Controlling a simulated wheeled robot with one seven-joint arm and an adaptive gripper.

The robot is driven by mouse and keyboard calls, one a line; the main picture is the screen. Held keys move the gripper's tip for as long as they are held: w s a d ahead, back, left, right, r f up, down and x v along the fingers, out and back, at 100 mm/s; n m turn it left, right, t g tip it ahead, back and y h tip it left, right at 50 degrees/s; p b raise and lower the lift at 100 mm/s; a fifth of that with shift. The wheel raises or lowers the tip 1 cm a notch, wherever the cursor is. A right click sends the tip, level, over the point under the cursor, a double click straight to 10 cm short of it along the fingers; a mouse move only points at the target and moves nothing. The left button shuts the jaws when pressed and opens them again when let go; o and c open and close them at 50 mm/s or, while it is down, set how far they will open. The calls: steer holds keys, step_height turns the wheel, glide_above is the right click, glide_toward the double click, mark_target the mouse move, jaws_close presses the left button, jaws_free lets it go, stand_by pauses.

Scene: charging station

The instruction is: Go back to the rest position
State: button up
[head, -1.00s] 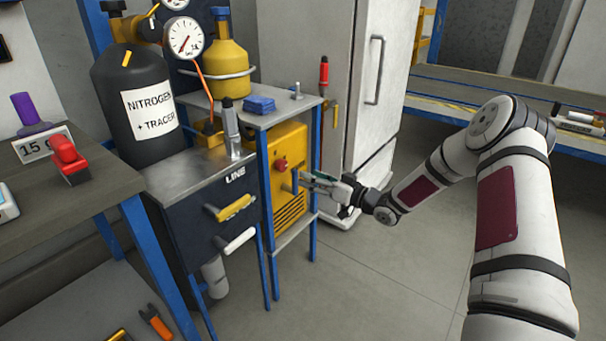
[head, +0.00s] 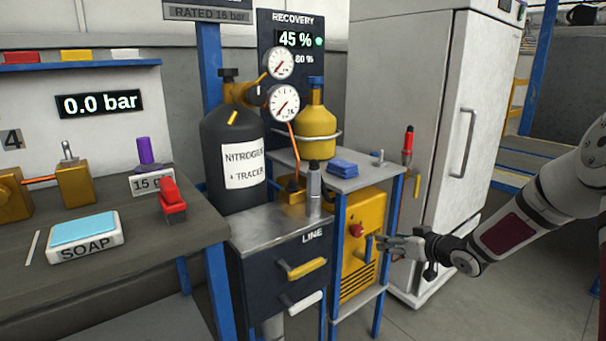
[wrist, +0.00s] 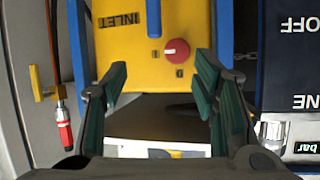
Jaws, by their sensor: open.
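My gripper (head: 388,243) is at the end of the arm reaching in from the right. It is in front of the yellow recovery machine (head: 362,215), close to the machine's blue lever (head: 368,248) and below its red knob (head: 356,230). In the wrist view my gripper (wrist: 162,75) is open, with two green-padded fingers apart and nothing between them. The blue lever (wrist: 153,18) and red knob (wrist: 176,51) show beyond the fingertips. Whether a finger touches the machine I cannot tell.
A dark LINE cabinet (head: 285,262) with yellow and white handles stands left of the machine. A white fridge-like cabinet (head: 440,130) stands behind my gripper. A workbench (head: 140,265) is at left. Open floor (head: 440,315) lies at lower right.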

steer(key=s+d+r+m+g+h, duration=0.1)
steer(key=s+r+m+g+h, duration=0.2)
steer(key=s+r, duration=0.55)
steer(key=s+d+r+g+h, duration=0.15)
steer(key=s+r+h, duration=0.4)
steer(key=s, duration=0.65)
steer(key=s+a+m+g+y, duration=0.1)
steer(key=s+a+g, duration=0.15)
steer(key=s, duration=0.95)
steer(key=s+a+r+g+y, duration=0.15)
steer(key=s+a, duration=0.25)
steer(key=s, duration=0.7)
steer(key=s+a+f+m+g, duration=0.1)
steer(key=s+a+g, duration=0.2)
steer(key=s, duration=0.9)
step_height(320, 180, up, 33)
steer(key=t+p, duration=0.3)
steer(key=p, duration=2.7)
steer(key=shift+d+f+n+t, duration=0.15)
steer(key=shift+f+n+t, duration=0.05)
steer(key=shift+n+t, duration=0.15)
